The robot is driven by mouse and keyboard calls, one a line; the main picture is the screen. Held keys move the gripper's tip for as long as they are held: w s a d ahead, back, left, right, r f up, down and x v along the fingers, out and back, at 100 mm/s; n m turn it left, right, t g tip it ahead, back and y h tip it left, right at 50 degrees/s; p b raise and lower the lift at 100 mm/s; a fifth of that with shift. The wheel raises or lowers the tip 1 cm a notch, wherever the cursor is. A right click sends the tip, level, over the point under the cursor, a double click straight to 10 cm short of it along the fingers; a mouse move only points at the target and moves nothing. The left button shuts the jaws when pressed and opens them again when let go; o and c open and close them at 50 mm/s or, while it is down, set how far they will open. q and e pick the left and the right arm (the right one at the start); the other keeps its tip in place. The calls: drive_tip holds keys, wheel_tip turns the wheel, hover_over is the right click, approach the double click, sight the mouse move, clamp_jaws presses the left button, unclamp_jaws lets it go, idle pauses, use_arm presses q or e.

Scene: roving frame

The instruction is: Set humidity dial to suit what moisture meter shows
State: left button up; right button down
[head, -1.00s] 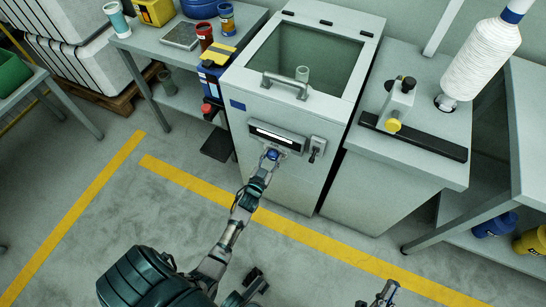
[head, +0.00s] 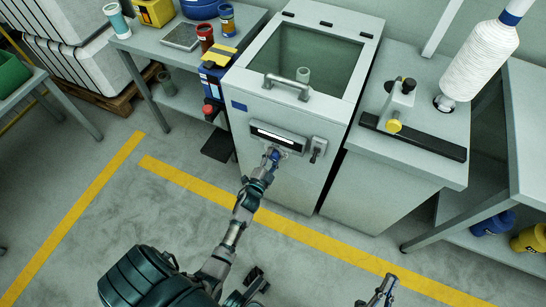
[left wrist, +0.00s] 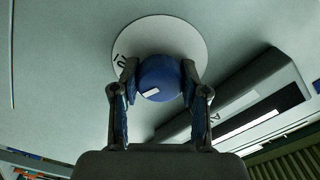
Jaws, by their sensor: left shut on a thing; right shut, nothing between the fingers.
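The humidity dial is a blue knob (left wrist: 165,72) on a round white plate (left wrist: 180,32), on the front of a pale grey cabinet (head: 262,182). My left gripper (head: 273,155) is shut on the knob, one finger on each side in the left wrist view. A short white mark shows on the knob's lower left there. Dark lettering at the plate's left edge is partly hidden and unreadable. A display strip (head: 278,136) sits just above the dial; its reading is too small to tell. I cannot clearly pick out the moisture meter. My right gripper (head: 389,287) is shut and empty over the floor.
A switch (head: 317,150) is right of the dial. The cabinet has a handle (head: 286,86) and a window with a clear jar behind it. A bench with a scale (head: 181,37) stands left; a counter with a thread cone (head: 481,60) stands right. Floor in front is clear.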

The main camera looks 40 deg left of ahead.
use_arm(q)
drive_tip(key=shift+s+d+f+m, duration=0.1)
drive_tip(key=shift+f+m, duration=0.2)
drive_tip(key=shift+m, duration=0.4)
drive_tip(key=o, duration=1.1)
drive_tip(key=shift+o, duration=0.2)
drive_tip(key=shift+r, duration=0.1)
drive_tip(key=v, duration=1.1)
drive_tip(key=shift+s, duration=0.4)
